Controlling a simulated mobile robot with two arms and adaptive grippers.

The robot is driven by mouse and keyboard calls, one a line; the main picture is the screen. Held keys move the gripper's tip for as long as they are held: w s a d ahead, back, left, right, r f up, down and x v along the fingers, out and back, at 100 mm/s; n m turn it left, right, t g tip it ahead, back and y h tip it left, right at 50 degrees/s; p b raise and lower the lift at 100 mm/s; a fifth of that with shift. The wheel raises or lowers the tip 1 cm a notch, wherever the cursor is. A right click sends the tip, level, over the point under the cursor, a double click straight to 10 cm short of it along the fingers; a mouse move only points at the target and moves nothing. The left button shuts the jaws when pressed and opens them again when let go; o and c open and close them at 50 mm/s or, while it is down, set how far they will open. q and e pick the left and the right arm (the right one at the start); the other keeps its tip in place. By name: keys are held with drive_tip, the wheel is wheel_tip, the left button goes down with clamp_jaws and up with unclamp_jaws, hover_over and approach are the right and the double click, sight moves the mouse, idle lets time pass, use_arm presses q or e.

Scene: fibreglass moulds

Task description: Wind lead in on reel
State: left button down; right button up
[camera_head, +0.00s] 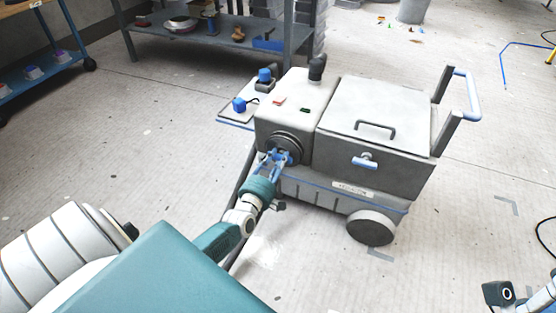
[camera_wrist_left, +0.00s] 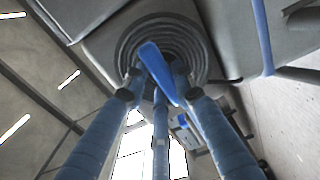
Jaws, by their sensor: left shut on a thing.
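The reel (camera_head: 287,141) is a dark, ringed disc on the near face of a grey wheeled machine (camera_head: 345,165). In the left wrist view the reel (camera_wrist_left: 178,28) fills the upper middle. My left gripper (camera_head: 279,157) is right at the reel, its fingers shut on a blue crank handle (camera_wrist_left: 157,70) in front of the rings. The fingers partly hide the handle and the reel's lower part. I cannot make out for certain which line is the lead. Part of my right gripper (camera_head: 512,295) shows at the bottom right corner; its fingers are not clear.
The machine has a lidded box, a push handle (camera_head: 467,95) and a wheel (camera_head: 370,227). A side shelf (camera_head: 235,122) carries blue items. A metal bench (camera_head: 215,22) stands behind, a blue rack (camera_head: 45,75) at far left. The floor between is mostly clear.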

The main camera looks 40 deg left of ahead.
idle(0.4)
use_arm(q)
drive_tip(key=c, duration=1.4)
unclamp_jaws()
drive_tip(key=v, duration=1.2)
